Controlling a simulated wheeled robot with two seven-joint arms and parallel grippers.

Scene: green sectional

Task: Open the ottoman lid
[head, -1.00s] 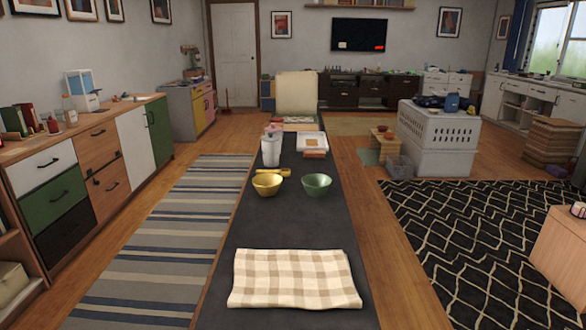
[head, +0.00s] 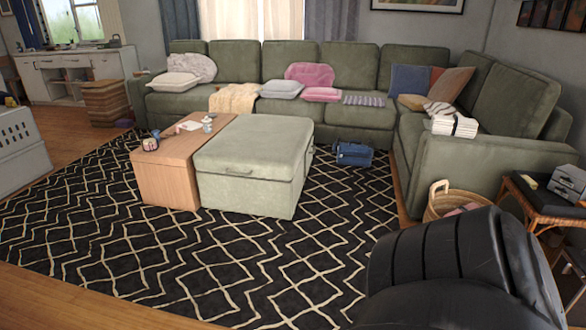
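The green ottoman (head: 247,190) stands on the black patterned rug, right of the middle of the room and against a wooden table. Its padded lid (head: 255,145) looks closed and flat, with nothing on it. The ottoman is some distance ahead of me. Neither of my grippers is in the head view.
A wooden table (head: 166,177) with small items adjoins the ottoman's left side. A green sectional (head: 350,112) runs behind and to the right. A blue bag (head: 353,154) lies on the rug right of the ottoman. A black armchair (head: 450,265) fills the near right. Rug in front (head: 200,265) is clear.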

